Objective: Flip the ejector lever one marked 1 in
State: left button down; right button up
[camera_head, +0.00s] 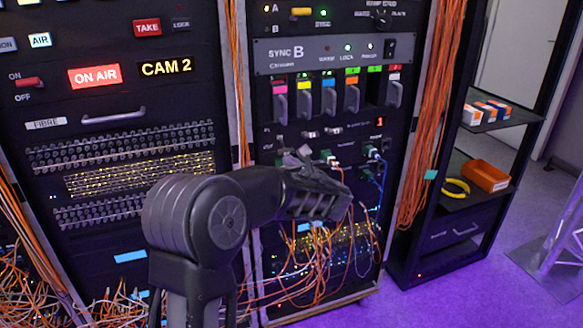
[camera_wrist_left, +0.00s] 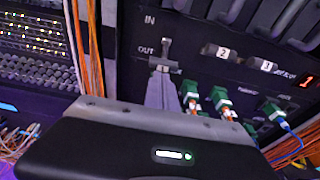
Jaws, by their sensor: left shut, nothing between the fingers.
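The ejector levers sit in a row under the SYNC B unit. In the left wrist view the leftmost lever (camera_wrist_left: 165,52) stands out from the panel beside the words IN and OUT; its small tag is hard to read. To its right are a lever marked 2 (camera_wrist_left: 222,52) and one whose tag looks like 1 (camera_wrist_left: 266,65), both lying flatter. My left gripper (camera_wrist_left: 165,88) is shut and empty, with its fingertips just below the leftmost lever; contact cannot be told. In the head view the gripper (camera_head: 303,155) is in front of the panel below the levers. My right gripper is not in view.
Green plugs (camera_wrist_left: 220,98) with cables are close right of my fingers. Coloured card handles (camera_head: 328,95) are above the levers. Orange cable bundles (camera_head: 425,120) run down both sides of the rack. A red display (camera_head: 379,122) reads 1. Loose cables (camera_head: 320,255) hang below.

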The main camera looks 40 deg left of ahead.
aim_at(287, 151)
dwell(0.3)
pick_arm(q)
jog(key=r+g+h+p, duration=0.1)
jog(key=r+h+p, duration=0.1)
jog(key=p, duration=0.6)
jog(key=r+g+h+p, duration=0.2)
jog(key=r+p, duration=0.1)
jog(key=p, duration=0.4)
jog(key=shift+s+d+r+p, duration=0.2)
jog(key=shift+r+p, duration=0.15)
jog(key=shift+f+h+b, duration=0.3)
jog(key=shift+f+b, duration=0.15)
jog(key=shift+f, duration=0.2)
jog(key=shift+r+p, duration=0.6)
jog(key=shift+r, duration=0.2)
